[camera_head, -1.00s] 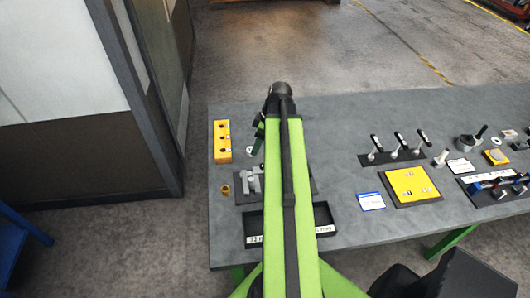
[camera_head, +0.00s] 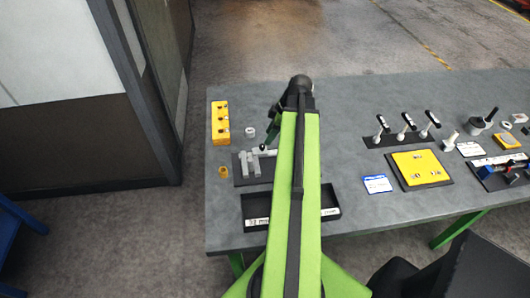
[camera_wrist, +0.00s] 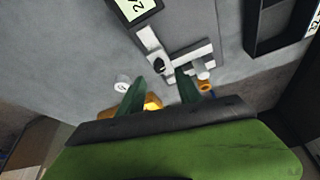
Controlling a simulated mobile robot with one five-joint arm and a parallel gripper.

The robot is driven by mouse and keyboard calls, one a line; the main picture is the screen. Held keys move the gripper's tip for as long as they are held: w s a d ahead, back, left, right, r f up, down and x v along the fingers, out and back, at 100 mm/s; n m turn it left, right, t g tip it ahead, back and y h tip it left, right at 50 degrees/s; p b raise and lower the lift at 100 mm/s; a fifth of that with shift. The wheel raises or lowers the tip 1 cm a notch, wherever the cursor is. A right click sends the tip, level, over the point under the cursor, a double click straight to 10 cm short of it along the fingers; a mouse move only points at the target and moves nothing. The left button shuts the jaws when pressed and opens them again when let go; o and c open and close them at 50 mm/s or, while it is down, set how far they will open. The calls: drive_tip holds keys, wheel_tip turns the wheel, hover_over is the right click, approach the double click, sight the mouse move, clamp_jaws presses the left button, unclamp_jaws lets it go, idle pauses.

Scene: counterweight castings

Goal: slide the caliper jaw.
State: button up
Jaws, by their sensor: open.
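The caliper (camera_head: 250,164) is a light grey metal piece with upright jaws on a dark plate, left of my arm in the head view. In the wrist view the caliper (camera_wrist: 152,42) shows as pale bars with a black knob (camera_wrist: 159,66). A display reading "27" (camera_wrist: 136,9) lies beyond it, cut off by the frame. My gripper (camera_wrist: 160,88) is open, its two green fingers apart and empty, just short of the knob. My gripper (camera_head: 268,143) is partly hidden by my arm in the head view. I cannot tell whether it touches the caliper.
A yellow block with holes (camera_head: 221,122), a white ring (camera_head: 250,132) and an orange ring (camera_head: 223,172) stand near the caliper. A black tray (camera_head: 256,222) lies in front. Levers (camera_head: 404,133) and a yellow panel (camera_head: 419,168) stand to the right.

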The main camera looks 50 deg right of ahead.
sight(263, 146)
drive_tip(key=b+x, duration=0.4)
drive_tip(key=x, duration=0.2)
drive_tip(key=shift+f, duration=0.15)
clamp_jaws()
idle(1.2)
